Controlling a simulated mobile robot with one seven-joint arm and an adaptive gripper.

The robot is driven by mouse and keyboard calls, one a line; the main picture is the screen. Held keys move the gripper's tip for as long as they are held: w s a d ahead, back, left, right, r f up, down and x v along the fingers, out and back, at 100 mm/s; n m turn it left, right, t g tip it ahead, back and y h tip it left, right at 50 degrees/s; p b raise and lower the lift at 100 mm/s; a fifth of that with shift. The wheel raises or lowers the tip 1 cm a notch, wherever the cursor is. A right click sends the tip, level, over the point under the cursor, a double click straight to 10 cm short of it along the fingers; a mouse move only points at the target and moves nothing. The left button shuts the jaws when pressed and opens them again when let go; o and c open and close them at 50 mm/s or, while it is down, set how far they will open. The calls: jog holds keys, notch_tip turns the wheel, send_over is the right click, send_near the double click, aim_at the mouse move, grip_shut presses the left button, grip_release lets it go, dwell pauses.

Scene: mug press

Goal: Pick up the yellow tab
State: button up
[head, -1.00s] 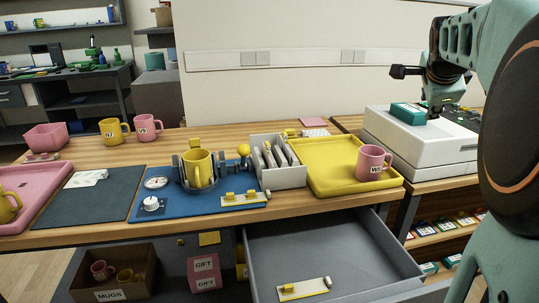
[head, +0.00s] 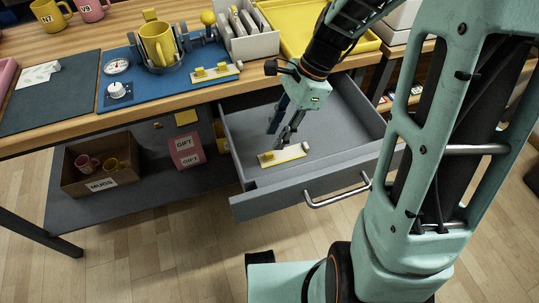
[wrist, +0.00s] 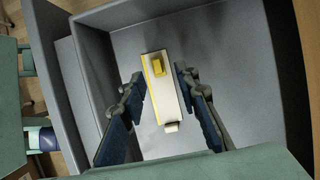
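In the open drawer lies a cream strip (head: 292,153) with a yellow tab (head: 267,156) near one end and a small pale knob at the other. In the wrist view the strip (wrist: 165,105) runs lengthwise between my fingers, with the yellow tab (wrist: 158,67) at its far end. My gripper (head: 278,133) points down into the drawer, just above and behind the strip in the head view. In the wrist view my gripper (wrist: 159,80) is open, one finger on each side of the strip, with nothing held.
The grey drawer (head: 340,110) has raised walls around my gripper and a front handle (head: 338,193). Above it, the blue mat (head: 150,95) holds the mug press with a yellow mug (head: 157,45) and another strip with yellow tabs (head: 212,73). The drawer floor around the strip is clear.

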aim_at(269, 153)
jog(key=b+x, duration=0.1)
jog(key=x, duration=0.2)
jog(key=b+x, duration=0.1)
jog(key=x, duration=0.2)
jog(key=shift+s+d, duration=0.2)
jog(key=c, duration=0.8)
